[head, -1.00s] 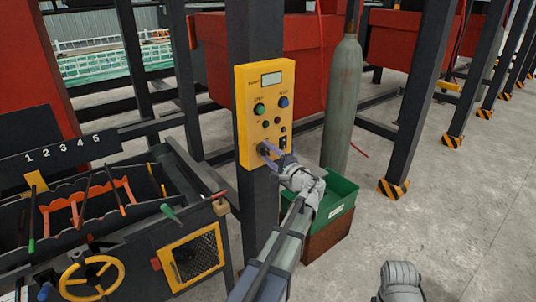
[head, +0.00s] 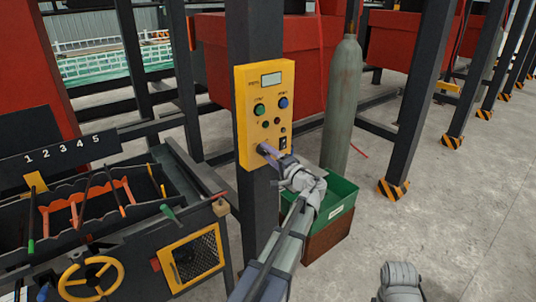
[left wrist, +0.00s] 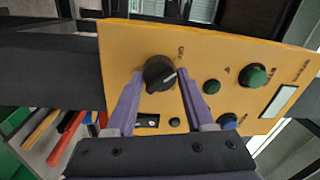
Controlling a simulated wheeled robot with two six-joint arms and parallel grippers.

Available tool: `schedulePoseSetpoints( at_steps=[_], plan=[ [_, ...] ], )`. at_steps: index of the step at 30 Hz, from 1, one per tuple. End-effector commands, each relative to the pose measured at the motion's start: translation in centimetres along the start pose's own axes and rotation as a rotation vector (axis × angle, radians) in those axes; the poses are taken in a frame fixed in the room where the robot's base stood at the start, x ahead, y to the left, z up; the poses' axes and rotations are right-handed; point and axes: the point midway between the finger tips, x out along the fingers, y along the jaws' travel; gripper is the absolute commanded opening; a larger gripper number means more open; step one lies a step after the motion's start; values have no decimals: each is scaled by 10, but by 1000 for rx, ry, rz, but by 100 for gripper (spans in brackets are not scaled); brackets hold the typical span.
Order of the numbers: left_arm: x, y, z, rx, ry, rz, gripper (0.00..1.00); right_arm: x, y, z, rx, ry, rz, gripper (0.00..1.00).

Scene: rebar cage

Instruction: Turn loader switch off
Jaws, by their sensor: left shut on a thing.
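The yellow control panel (head: 264,112) is fixed to a dark upright post. It carries a small display, coloured buttons and, low on its face, the black rotary switch (left wrist: 160,74). My left gripper (head: 264,150) reaches the lower part of the panel. In the left wrist view its two purple fingers stand on either side of the switch knob, shut on it. The knob's pale pointer line slants across it. The knob is mostly hidden by the gripper in the head view.
A black rocker switch (head: 283,142) sits close right of my left gripper. A green bin (head: 341,195) and a grey gas cylinder (head: 343,105) stand right of the post. A machine with a yellow handwheel (head: 91,278) is at left. The floor at right is open.

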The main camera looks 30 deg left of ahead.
Motion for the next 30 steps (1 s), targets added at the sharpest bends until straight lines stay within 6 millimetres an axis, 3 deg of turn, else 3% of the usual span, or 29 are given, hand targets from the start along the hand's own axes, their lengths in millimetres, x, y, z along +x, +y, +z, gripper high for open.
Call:
schedulePoseSetpoints(
  at_steps=[6,7,14,23,30],
  plan=[
    [-1,1,1,-5,-3,4,0,0,0,0,0,0,0,50],
    [-1,1,1,-5,-3,4,54,0,0,0,0,0,0,50],
    [0,1,1,-3,-1,3,80,0,0,0,0,0,0,50],
    [-3,0,0,-1,0,2,82,0,0,0,0,0,0,50],
    [-38,1,1,-2,2,2,82,3,0,0,0,0,0,50]
  ],
)
